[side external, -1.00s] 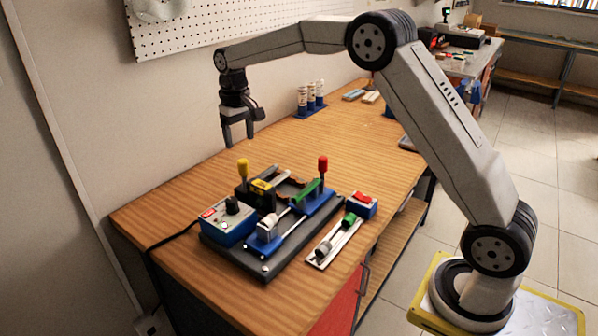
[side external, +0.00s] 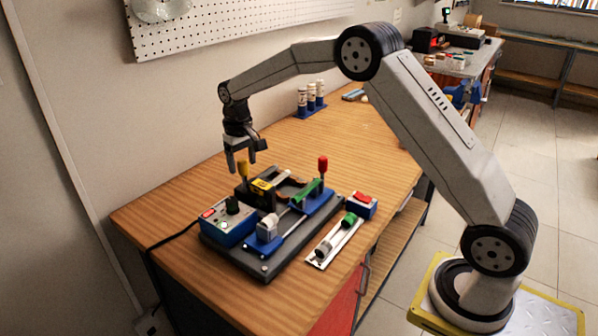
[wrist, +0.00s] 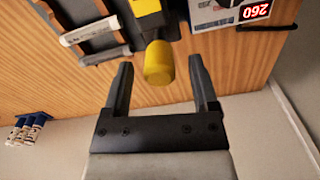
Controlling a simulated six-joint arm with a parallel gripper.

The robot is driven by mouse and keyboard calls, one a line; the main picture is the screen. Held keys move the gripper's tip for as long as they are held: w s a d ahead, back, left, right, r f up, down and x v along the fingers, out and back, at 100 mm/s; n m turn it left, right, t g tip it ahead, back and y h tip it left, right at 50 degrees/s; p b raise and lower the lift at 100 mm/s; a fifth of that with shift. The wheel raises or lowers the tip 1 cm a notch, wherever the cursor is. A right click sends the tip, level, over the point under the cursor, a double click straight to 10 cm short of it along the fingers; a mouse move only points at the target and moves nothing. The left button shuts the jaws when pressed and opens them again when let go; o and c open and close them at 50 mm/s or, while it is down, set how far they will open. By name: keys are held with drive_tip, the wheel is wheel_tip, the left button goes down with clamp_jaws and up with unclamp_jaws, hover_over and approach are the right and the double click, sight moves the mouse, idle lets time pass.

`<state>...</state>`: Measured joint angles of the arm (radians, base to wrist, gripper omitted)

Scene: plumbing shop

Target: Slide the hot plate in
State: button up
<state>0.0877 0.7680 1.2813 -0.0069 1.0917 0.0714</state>
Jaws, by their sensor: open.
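The welding machine sits on a dark base plate (side external: 262,267) on the bench. A yellow-knobbed lever (side external: 243,169) stands upright at its back; the yellow knob also shows in the wrist view (wrist: 159,63). The lever rises from a dark block with a yellow label (side external: 261,185), which looks like the hot plate's mount. My gripper (side external: 244,165) is open around the knob's level in the side view. In the wrist view my gripper (wrist: 162,85) has the knob between and just beyond its open fingertips, touching neither. Whether the fingers are fully level with the knob is hard to tell.
A blue control box (side external: 229,222) reads 260 in the wrist view. A red-knobbed lever (side external: 323,168) stands right of the yellow one.

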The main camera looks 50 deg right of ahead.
drive_tip(key=shift+f, duration=0.35)
clamp_jaws()
drive_tip(key=shift+r, duration=0.1)
idle(1.1)
